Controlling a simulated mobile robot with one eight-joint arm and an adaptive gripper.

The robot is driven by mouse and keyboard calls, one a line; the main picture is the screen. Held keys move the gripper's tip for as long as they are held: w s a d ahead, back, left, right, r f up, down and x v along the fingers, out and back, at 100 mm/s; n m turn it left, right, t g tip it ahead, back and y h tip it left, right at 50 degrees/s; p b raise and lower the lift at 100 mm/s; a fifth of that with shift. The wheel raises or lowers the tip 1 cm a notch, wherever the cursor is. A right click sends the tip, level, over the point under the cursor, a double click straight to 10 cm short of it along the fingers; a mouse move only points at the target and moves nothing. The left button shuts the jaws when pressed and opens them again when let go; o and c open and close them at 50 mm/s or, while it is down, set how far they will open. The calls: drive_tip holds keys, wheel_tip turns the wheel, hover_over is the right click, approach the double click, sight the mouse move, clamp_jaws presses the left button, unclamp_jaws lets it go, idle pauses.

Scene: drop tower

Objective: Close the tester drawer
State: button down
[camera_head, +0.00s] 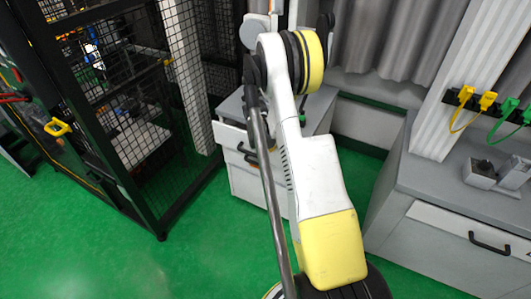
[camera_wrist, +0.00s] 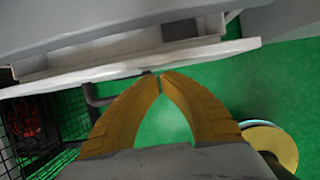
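The drawer (camera_wrist: 215,50) is pulled out of a grey cabinet in the wrist view. Its pale front panel runs across the upper part, and its hollow inside shows behind the panel. A dark handle (camera_wrist: 91,98) is on the outer side of the front. My gripper (camera_wrist: 160,77) has its two tan fingers together at the tips, with nothing seen between them. The tips are close to the outer face of the drawer front; I cannot tell whether they touch. In the head view the drawer front (camera_head: 231,135) stands out from the cabinet, partly hidden by my arm, which hides most of the gripper.
A black mesh cage (camera_head: 120,130) stands on the left. A grey bench (camera_head: 395,215) with a shut, black-handled drawer (camera_head: 450,235) is on the right, with yellow and green cables (camera_head: 487,100) above. Green floor (camera_head: 190,250) is clear at the front left.

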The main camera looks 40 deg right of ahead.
drive_tip(key=shift+d, duration=0.1)
drive_tip(key=d, duration=0.1)
drive_tip(key=w+d, duration=0.1)
drive_tip(key=d, duration=0.1)
drive_tip(key=w+d, duration=0.1)
drive_tip(key=d, duration=0.1)
idle(0.3)
